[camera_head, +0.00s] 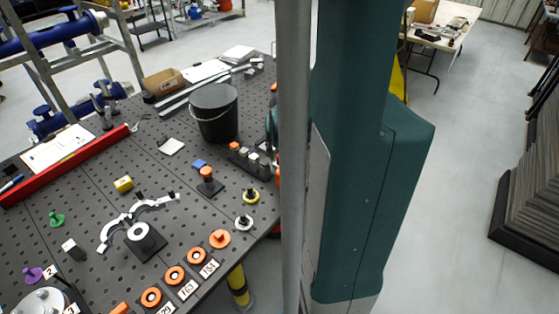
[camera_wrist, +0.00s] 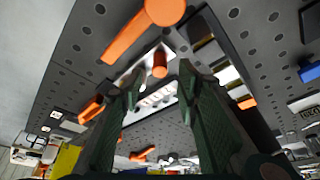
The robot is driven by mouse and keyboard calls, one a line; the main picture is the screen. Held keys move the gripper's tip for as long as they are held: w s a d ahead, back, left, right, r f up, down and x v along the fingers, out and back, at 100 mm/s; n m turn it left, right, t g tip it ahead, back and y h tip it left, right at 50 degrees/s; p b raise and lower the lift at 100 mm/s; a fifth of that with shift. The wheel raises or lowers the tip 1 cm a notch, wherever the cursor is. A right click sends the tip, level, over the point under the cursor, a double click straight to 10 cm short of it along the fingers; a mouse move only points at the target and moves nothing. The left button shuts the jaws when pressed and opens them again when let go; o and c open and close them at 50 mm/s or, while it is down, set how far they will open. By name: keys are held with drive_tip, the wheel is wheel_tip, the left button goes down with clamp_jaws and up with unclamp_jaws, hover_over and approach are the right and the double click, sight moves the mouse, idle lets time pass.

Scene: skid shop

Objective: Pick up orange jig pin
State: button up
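Several orange pieces show, and I cannot tell for sure which is the jig pin. In the head view an orange-topped piece (camera_head: 206,173) stands on a dark square base, and an orange flanged piece (camera_head: 220,238) lies near the table's front edge. In the wrist view my gripper (camera_wrist: 160,90) is open, with two dark green fingers apart and nothing between them. A small orange cylinder (camera_wrist: 160,64) shows just past the fingertips, in line with the gap. In the head view my gripper is hidden behind the column.
A larger orange piece with a long handle (camera_wrist: 160,12) is close in the wrist view.

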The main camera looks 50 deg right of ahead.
sight(279, 155)
drive_tip(key=shift+b+x, duration=0.3)
drive_tip(key=shift+x, duration=2.3)
drive_tip(key=c, duration=1)
